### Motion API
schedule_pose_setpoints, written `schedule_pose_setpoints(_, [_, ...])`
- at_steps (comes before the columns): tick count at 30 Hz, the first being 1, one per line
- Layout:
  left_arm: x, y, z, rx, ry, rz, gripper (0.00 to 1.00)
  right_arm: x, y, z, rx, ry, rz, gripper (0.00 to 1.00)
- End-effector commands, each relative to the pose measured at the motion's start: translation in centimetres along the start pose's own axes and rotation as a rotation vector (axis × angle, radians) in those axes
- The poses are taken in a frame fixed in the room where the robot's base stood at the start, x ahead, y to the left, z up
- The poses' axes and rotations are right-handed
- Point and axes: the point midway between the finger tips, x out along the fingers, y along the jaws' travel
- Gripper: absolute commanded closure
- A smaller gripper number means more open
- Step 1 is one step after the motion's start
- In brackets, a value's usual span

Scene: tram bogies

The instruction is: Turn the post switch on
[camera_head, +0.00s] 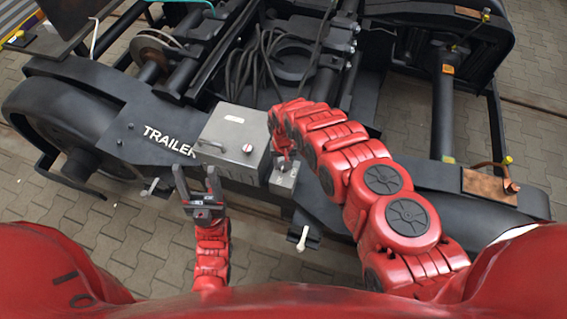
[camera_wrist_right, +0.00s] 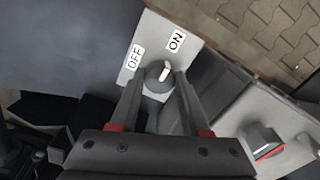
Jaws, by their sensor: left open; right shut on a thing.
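The post switch is a small grey box (camera_head: 284,182) on the bogie's side. In the right wrist view its grey plate (camera_wrist_right: 187,65) carries ON and OFF labels, and a dark round knob with a white pointer (camera_wrist_right: 166,70) sits below them. The pointer is tilted toward the ON label. My right gripper (camera_wrist_right: 160,85) has its two fingers around the knob and is shut on it; in the head view the arm's wrist (camera_head: 284,150) hides much of the switch. My left gripper (camera_head: 196,180) is open and empty, pointing up, left of the switch.
A larger grey cabinet (camera_head: 230,138) with a red-marked knob stands just left of the switch. It also shows in the right wrist view (camera_wrist_right: 225,110). The dark bogie frame (camera_head: 110,115) and cables (camera_head: 250,65) lie behind. Paving (camera_head: 130,240) is in front, with white-tipped levers above it.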

Motion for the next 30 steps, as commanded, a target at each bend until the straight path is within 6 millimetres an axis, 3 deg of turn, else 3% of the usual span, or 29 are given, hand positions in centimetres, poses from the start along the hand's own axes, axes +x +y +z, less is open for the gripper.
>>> schedule_pose_setpoints(6, [0.0,0.0,0.0,0.000,0.000,0.000,0.38,0.0,0.0,0.0,0.002,0.000,-0.001,1.00])
schedule_pose_setpoints(7, [0.0,0.0,0.0,0.000,0.000,0.000,0.38,0.0,0.0,0.0,0.002,0.000,-0.001,0.52])
schedule_pose_setpoints(12, [0.0,0.0,0.0,0.000,0.000,0.000,0.38,0.0,0.0,0.0,0.001,0.000,-0.001,0.24])
schedule_pose_setpoints(23, [0.0,0.0,0.0,0.000,0.000,0.000,0.38,-0.3,0.0,-0.1,0.000,0.001,-0.001,0.24])
schedule_pose_setpoints(30, [-0.2,0.0,0.0,0.000,0.000,0.000,0.38,-2.7,0.0,-0.3,0.001,0.004,-0.002,0.24])
